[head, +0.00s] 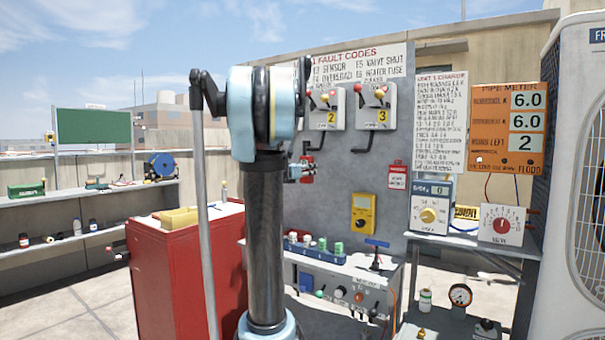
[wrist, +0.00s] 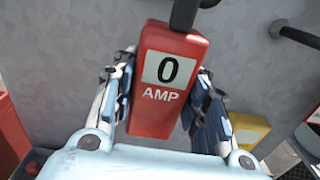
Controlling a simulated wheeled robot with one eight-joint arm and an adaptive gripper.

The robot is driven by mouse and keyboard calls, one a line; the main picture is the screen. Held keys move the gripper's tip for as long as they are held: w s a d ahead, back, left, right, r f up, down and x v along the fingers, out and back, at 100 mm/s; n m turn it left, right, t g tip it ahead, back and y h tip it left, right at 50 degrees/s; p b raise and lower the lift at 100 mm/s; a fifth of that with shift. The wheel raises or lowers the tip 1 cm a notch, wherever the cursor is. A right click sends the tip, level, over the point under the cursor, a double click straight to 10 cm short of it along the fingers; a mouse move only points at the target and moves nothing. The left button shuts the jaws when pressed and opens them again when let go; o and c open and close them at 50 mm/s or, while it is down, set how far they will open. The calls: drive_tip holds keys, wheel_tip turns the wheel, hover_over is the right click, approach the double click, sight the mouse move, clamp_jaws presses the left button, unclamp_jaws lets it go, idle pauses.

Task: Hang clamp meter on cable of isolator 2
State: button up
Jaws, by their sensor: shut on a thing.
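The red clamp meter (wrist: 155,112) has a white display reading 0 above the word AMP. It is between the two fingers of my gripper (wrist: 165,76), which is shut on its sides. In the head view the meter (head: 308,163) is small and partly hidden by my arm, below isolator 2 (head: 328,107). My gripper also shows there (head: 298,172). A black cable (wrist: 185,14) meets the top of the meter in the wrist view. I cannot tell whether the meter is hooked over it or only in front of it.
Isolator 3 (head: 376,105) with its bent black cable (head: 362,138) is to the right on the grey panel (head: 345,185). A yellow meter (head: 363,213) is lower on the panel. A bench (head: 340,265) and a red cabinet (head: 180,270) stand below.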

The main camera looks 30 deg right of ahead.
drive_tip(key=shift+w+d+f, duration=0.25)
drive_tip(key=shift+w+d, duration=0.2)
drive_tip(key=shift+d, duration=0.25)
drive_tip(key=shift+w+d+f, duration=0.3)
drive_tip(key=shift+w+d, duration=0.1)
drive_tip(key=shift+d, duration=0.3)
drive_tip(key=shift+w+d+f, duration=0.25)
drive_tip(key=shift+w+d, duration=0.2)
drive_tip(key=shift+d, duration=0.25)
drive_tip(key=o, duration=1.3)
drive_tip(key=v, duration=1.2)
